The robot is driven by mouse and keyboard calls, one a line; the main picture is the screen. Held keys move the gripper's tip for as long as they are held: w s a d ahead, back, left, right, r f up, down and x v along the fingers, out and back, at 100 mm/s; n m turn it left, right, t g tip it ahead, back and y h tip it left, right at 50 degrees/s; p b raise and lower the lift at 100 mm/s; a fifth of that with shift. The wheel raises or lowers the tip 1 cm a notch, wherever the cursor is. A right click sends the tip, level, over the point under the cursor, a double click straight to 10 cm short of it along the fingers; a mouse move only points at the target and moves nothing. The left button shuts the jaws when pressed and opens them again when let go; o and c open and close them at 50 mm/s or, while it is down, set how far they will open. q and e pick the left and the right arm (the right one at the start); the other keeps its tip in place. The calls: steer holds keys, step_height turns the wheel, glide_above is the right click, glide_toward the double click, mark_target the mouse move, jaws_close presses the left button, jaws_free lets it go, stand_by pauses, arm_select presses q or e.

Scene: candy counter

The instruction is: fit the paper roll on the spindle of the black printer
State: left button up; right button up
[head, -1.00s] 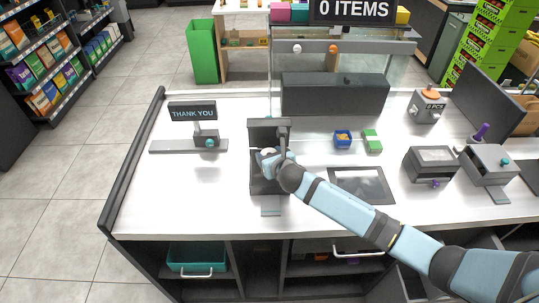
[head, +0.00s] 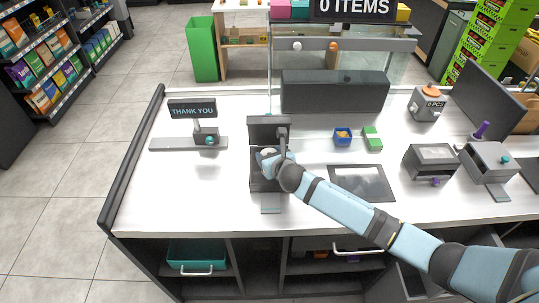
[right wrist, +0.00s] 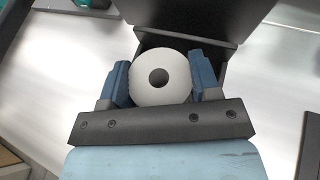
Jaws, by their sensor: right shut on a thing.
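The black printer (head: 258,184) stands on the white counter with its lid (head: 268,131) raised at the back. My right gripper (head: 268,155) is over the printer's open body. In the right wrist view, the right gripper (right wrist: 161,82) is shut on the white paper roll (right wrist: 176,93), with a blue finger on each side. The roll's round end with its dark core hole faces the camera. In the head view only a little of the roll shows, beside the gripper. The spindle is hidden, so I cannot tell whether the roll is around it. My left gripper is not in view.
A "THANK YOU" display (head: 193,109) stands left of the printer. A dark flat pad (head: 362,184) lies to the right, with a blue box (head: 342,137) and a green stack (head: 372,138) behind it.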

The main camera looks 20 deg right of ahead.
steer(key=shift+f+b, duration=0.75)
steer(key=shift+f, duration=0.65)
steer(key=o, duration=1.1)
steer(key=v, duration=1.3)
steer(key=shift+s+r+b, duration=0.15)
steer(key=shift+s+b, duration=0.25)
